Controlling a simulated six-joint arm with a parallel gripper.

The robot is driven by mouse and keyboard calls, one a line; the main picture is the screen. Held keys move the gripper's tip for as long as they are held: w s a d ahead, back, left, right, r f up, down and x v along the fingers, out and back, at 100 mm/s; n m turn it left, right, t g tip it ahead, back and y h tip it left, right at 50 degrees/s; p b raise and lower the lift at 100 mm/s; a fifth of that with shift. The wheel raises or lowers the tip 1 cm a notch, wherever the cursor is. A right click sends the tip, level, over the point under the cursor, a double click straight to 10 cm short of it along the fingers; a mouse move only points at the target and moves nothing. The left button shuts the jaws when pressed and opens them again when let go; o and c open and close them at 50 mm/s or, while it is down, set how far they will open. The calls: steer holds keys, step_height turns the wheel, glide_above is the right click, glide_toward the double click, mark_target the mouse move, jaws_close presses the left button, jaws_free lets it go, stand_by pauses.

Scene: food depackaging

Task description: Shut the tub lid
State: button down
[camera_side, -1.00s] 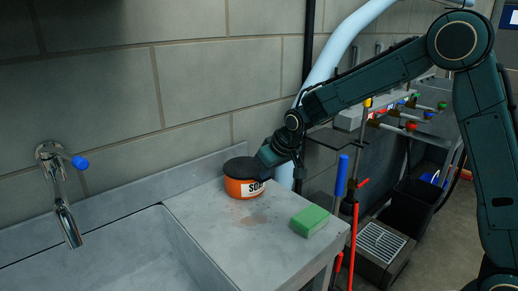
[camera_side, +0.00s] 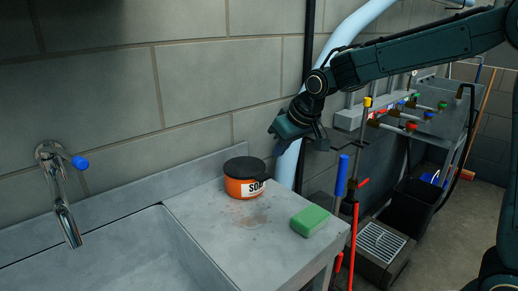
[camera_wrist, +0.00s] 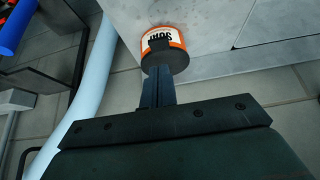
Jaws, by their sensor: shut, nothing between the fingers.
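The orange tub (camera_side: 244,187) with a white SOAP label stands upright at the back of the grey counter, near the wall. Its black lid (camera_side: 244,167) lies flat across the top and looks shut. In the wrist view the tub (camera_wrist: 165,40) appears upside down, with the dark lid (camera_wrist: 165,62) towards my fingers. My gripper (camera_side: 274,132) is up and to the right of the tub, clear of it. In the wrist view my gripper's fingers (camera_wrist: 158,78) are together, with nothing between them; they overlap the lid in the picture only.
A green sponge (camera_side: 310,220) lies near the counter's front right corner. A sink basin (camera_side: 130,255) with a wall tap (camera_side: 60,190) is at the left. A pale blue pipe (camera_side: 288,165) rises behind the counter. The counter (camera_side: 225,235) in front of the tub is clear.

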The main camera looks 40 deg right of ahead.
steer(key=shift+s+r, duration=1.15)
steer(key=shift+s, duration=0.05)
steer(key=shift+s, duration=0.1)
steer(key=s+d, duration=0.2)
steer(key=s, duration=2.5)
steer(key=shift+s+r, duration=0.2)
steer(key=shift+s, duration=0.2)
steer(key=shift+d, duration=0.1)
